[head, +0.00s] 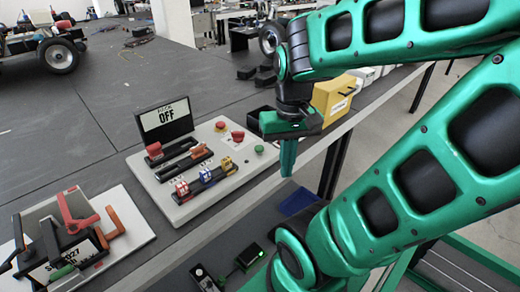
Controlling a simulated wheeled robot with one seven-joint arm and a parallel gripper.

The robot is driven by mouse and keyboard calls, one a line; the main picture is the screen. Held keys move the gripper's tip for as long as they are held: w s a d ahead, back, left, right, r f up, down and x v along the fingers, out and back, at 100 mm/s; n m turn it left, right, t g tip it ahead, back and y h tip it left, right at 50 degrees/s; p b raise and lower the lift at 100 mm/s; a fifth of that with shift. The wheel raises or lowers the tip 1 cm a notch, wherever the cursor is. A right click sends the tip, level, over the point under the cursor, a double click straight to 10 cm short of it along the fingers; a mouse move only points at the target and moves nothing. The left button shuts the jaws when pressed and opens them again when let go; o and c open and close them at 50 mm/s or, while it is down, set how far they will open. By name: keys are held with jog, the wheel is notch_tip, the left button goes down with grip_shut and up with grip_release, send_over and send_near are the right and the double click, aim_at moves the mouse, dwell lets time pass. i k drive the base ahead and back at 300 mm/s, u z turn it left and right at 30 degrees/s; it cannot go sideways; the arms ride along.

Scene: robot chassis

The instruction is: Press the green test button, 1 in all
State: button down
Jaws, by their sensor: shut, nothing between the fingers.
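The green button (259,148) is a small round knob near the right edge of a light grey control panel (184,211). My gripper (288,172) hangs with its green fingers pointing down and shut, with nothing between them. In the picture it is just to the right of the green button and apart from it. I cannot tell its exact height above the panel.
The panel carries a sign reading OFF (165,117), a red button (238,136), a red-topped lever (154,149) and a row of coloured switches (205,176). A lever board (85,238) lies at left. A yellow box (333,98) stands behind my gripper.

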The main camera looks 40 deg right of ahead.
aim_at(258, 148)
jog(key=z, duration=1.45)
jog(key=k, duration=1.4)
jog(key=u, duration=0.85)
jog(key=i, duration=1)
jog(key=z, duration=0.05)
